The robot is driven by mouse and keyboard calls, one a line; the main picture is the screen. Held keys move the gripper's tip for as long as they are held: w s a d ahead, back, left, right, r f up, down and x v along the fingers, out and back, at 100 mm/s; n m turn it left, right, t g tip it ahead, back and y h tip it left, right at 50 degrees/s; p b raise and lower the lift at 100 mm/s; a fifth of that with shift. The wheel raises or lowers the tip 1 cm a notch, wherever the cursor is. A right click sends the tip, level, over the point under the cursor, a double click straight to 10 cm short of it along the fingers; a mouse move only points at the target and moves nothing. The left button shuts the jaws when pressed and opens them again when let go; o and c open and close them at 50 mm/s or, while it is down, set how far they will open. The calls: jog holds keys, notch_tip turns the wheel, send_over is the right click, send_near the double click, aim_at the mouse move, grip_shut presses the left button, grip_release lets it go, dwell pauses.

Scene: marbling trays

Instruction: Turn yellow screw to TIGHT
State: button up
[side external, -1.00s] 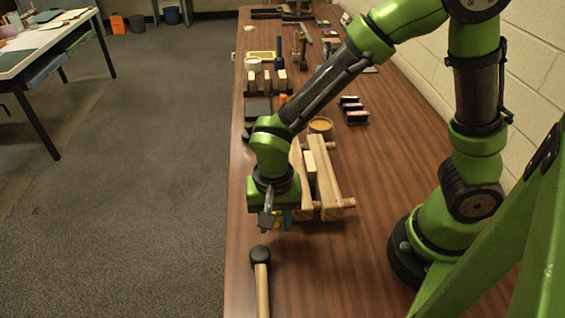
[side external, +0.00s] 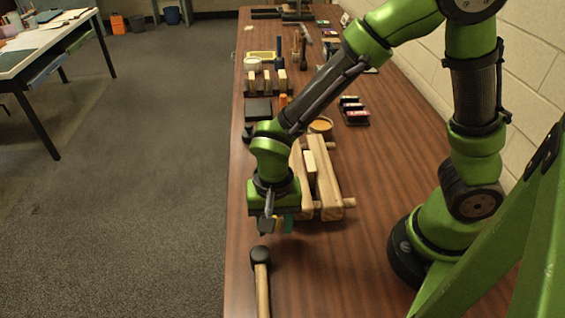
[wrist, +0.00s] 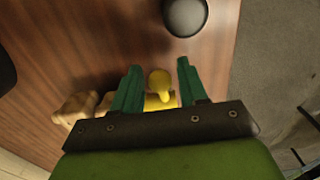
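The yellow screw (wrist: 160,84) shows in the wrist view between my two green fingers, with a gap visible on each side of its knob. My gripper (wrist: 158,80) is open around it. In the side view my gripper (side external: 277,226) is low over the table at the near end of a wooden clamp (side external: 325,180) with two long beams and a block between them. The screw is mostly hidden there by my gripper. Part of the clamp's wood (wrist: 75,107) shows at the left in the wrist view. I see no readable TIGHT mark.
A mallet (side external: 261,270) with a dark head lies in front of my gripper, near the table's left edge. Wooden blocks (side external: 265,85), a dark tray (side external: 353,112) and an amber bowl (side external: 320,125) stand farther back. The table right of the clamp is clear.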

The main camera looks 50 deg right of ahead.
jog(key=shift+r, duration=0.1)
jog(key=shift+r, duration=2.95)
jog(key=shift+s+f+n, duration=0.15)
jog(key=shift+n, duration=0.65)
jog(key=shift+s+d+r+n, duration=0.15)
jog(key=shift+s+r+n, duration=0.1)
jog(key=shift+n, duration=0.25)
jog(key=s+d+r+n+t+y, duration=0.2)
jog(key=d+r+t, duration=0.5)
jog(key=d+r, duration=0.6)
jog(key=shift+s+d+r, duration=0.25)
jog(key=shift+s+r, duration=0.1)
jog(key=shift+r, duration=0.25)
